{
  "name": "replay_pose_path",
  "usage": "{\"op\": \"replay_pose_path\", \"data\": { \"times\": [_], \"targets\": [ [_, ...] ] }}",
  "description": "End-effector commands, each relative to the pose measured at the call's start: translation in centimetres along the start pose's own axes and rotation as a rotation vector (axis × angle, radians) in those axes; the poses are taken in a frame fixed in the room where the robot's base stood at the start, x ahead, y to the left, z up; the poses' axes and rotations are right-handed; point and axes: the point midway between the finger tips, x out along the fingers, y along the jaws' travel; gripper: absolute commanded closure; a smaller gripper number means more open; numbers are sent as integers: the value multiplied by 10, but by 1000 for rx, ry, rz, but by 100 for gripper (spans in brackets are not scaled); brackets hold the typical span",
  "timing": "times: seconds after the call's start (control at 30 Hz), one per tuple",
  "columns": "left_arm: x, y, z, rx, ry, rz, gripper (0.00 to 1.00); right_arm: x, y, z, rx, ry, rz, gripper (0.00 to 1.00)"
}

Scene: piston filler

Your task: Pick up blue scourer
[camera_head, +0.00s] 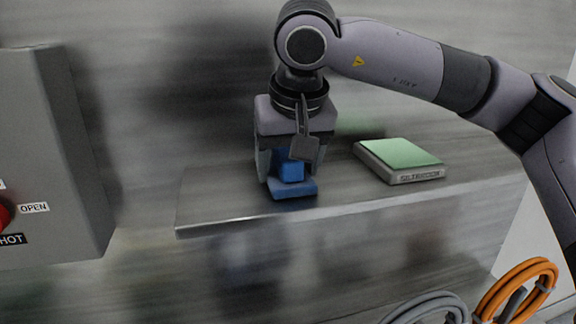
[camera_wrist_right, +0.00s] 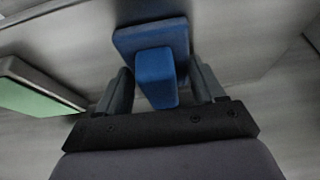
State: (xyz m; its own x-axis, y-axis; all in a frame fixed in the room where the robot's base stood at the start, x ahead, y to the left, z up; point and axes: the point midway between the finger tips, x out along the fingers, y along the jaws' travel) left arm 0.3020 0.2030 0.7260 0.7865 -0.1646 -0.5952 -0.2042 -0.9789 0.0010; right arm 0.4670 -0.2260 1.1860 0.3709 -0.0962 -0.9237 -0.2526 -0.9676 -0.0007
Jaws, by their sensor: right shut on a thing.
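The blue scourer (camera_head: 292,189) is a flat blue pad with a smaller raised blue block as its grip. It is at the metal shelf, near the front edge; I cannot tell if it touches the surface. My right gripper (camera_head: 291,172) points down over it, with a finger on each side of the raised block. In the right wrist view the scourer (camera_wrist_right: 151,45) shows between the two fingers of my right gripper (camera_wrist_right: 160,90), which is shut on it. My left gripper is not in view.
A grey box with a green top (camera_head: 405,158) lies on the shelf to the right of the scourer. The shelf (camera_head: 215,200) is bare to the left. A grey control box (camera_head: 60,130) stands at the left. Orange (camera_head: 520,280) and grey hoses hang at the lower right.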

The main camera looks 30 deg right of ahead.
Motion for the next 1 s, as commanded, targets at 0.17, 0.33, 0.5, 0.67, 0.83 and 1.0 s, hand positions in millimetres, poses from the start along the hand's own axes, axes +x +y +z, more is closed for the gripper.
{"op": "replay_pose_path", "data": {
  "times": [0.17, 0.33, 0.5, 0.67, 0.83, 1.0],
  "targets": [
    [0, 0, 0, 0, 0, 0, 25, -10, -1, -5, 1, 2, -1, 62],
    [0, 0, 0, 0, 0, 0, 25, -35, -1, -15, 1, 4, -2, 62],
    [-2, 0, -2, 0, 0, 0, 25, -76, -1, -32, 2, 4, -4, 62],
    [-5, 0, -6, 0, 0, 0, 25, -115, -1, -48, 1, 2, -2, 62],
    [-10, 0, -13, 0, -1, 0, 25, -150, -1, -62, 0, 3, -2, 62],
    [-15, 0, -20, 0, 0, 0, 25, -173, -1, -71, -1, 1, 0, 62]
  ]
}}
